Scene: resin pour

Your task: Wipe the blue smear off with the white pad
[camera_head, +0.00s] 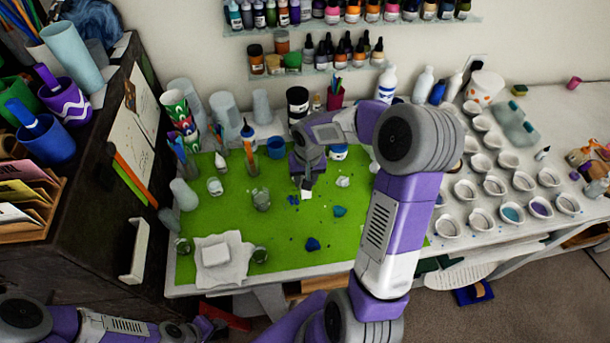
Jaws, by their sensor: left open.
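A white square pad (215,253) lies on a crumpled white cloth or paper (208,277) at the front left of the green mat (270,235). A dark blue blob (313,244) and a teal blob (340,211) are also on the mat. I cannot tell which blue patch is the smear.
Glass jars (261,200) and cups stand on the mat's left and back. Several small white bowls (466,189) fill the table's right side. My arm covers the mat's right part. The mat's front middle is mostly clear.

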